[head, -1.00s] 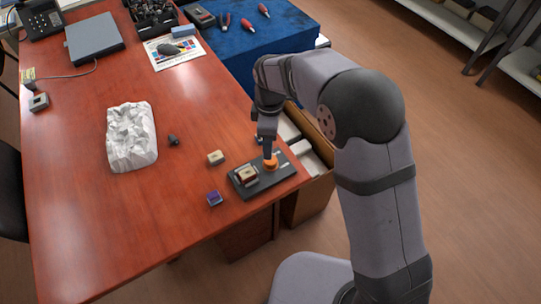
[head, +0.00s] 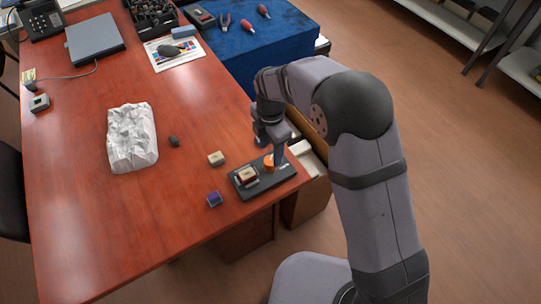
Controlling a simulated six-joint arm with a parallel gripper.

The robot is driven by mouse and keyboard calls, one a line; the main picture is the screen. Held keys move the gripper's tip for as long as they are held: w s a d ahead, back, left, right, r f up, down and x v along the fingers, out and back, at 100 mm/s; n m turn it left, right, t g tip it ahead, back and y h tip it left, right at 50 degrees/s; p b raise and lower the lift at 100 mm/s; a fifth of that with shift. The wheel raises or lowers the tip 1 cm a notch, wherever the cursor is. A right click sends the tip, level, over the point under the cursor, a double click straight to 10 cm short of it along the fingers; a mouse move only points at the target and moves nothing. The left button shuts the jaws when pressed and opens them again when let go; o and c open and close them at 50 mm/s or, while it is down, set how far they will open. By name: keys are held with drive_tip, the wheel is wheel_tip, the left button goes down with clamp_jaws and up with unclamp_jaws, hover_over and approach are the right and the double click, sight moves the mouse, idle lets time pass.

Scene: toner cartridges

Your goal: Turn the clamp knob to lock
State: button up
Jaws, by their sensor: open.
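The orange clamp knob (head: 269,164) stands on the right part of a dark grey base plate (head: 262,186) near the table's right front edge. A small dark red and cream block (head: 247,177) sits on the left part of the plate. My gripper (head: 277,160) points down just at the right side of the knob and partly covers the plate behind it. It is open. I cannot tell whether a finger touches the knob.
A beige block (head: 216,159) and a purple-blue block (head: 214,199) lie left of the plate. A dark small piece (head: 174,141) and crumpled white paper (head: 132,137) lie farther left. An open box (head: 308,158) stands beyond the table's right edge.

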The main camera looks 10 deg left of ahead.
sight(270, 161)
drive_tip(key=shift+f+p, duration=0.35)
drive_tip(key=shift+f, duration=1.9)
drive_tip(key=c, duration=1.1)
